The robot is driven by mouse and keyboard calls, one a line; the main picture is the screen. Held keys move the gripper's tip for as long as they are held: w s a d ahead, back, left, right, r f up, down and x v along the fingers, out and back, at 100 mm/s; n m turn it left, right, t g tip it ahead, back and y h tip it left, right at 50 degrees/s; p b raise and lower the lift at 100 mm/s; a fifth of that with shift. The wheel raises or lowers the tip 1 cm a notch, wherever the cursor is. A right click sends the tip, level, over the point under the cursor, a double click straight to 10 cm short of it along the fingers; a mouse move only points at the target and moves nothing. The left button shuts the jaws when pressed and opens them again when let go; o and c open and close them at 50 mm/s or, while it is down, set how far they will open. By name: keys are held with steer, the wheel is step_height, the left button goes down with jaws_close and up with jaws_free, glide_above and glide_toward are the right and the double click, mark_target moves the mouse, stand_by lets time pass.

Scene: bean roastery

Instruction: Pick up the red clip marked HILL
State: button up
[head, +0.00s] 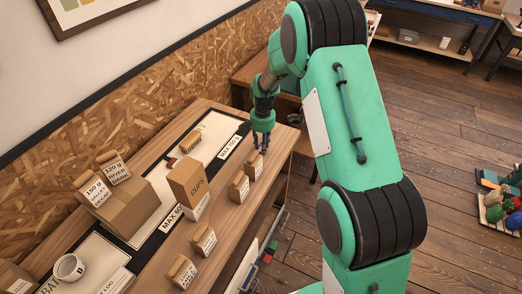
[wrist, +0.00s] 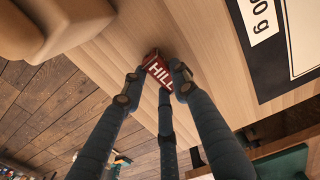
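The red clip (wrist: 157,71) shows its white HILL lettering in the wrist view, just above or on the light wooden table top. My gripper (wrist: 160,66) has its dark fingers around the clip, with the tips close against its sides. Whether they press on it or only stand beside it is not clear. In the head view my gripper (head: 262,143) points down at the far right part of the table, and the clip is too small or hidden to make out there.
A small bag (head: 239,187) stands close to my gripper. A tray of colourful items (head: 500,207) is at the right.

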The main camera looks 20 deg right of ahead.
steer(key=shift+r, duration=0.1)
steer(key=shift+c, duration=0.2)
step_height(320, 180, up, 10)
steer(key=p, duration=0.2)
stand_by(0.5)
